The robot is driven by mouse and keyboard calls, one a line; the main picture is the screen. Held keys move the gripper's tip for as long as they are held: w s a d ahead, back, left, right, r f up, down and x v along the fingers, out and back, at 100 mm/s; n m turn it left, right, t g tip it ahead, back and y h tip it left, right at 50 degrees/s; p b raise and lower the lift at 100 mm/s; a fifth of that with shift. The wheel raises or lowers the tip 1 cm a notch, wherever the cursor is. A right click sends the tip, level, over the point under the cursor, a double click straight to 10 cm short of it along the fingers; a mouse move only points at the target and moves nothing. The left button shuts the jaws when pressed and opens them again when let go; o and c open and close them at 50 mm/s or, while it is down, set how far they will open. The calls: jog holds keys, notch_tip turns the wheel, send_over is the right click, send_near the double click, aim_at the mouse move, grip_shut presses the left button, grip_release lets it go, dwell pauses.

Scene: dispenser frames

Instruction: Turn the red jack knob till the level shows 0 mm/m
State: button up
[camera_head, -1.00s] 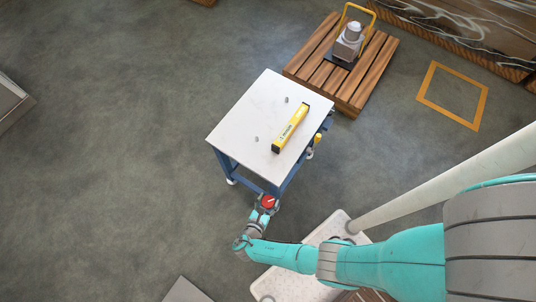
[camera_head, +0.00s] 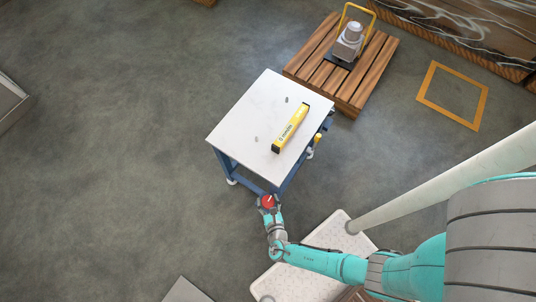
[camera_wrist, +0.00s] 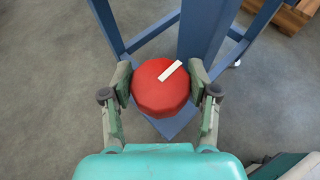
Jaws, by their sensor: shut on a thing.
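The red jack knob (camera_wrist: 158,92) has a white stripe on top, slanting up to the right in the wrist view. My gripper (camera_wrist: 162,88) has one finger on each side of the knob and is shut on it. In the head view the knob (camera_head: 268,201) sits at the near corner of the blue-framed table (camera_head: 240,128). The yellow level (camera_head: 291,128) lies on the white tabletop, right of its middle. Its reading is too small to make out.
A wooden pallet (camera_head: 311,67) with a grey machine (camera_head: 348,42) stands behind the table. An orange square (camera_head: 484,107) is marked on the floor at the right. The floor left of the table is clear.

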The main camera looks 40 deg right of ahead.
jog(key=shift+n+t+y, duration=0.3)
jog(key=shift+n+y, duration=0.5)
jog(key=o, duration=1.2)
jog(key=shift+c, duration=0.2)
jog(key=v, duration=0.7)
jog(key=shift+s, duration=0.2)
dwell(0.3)
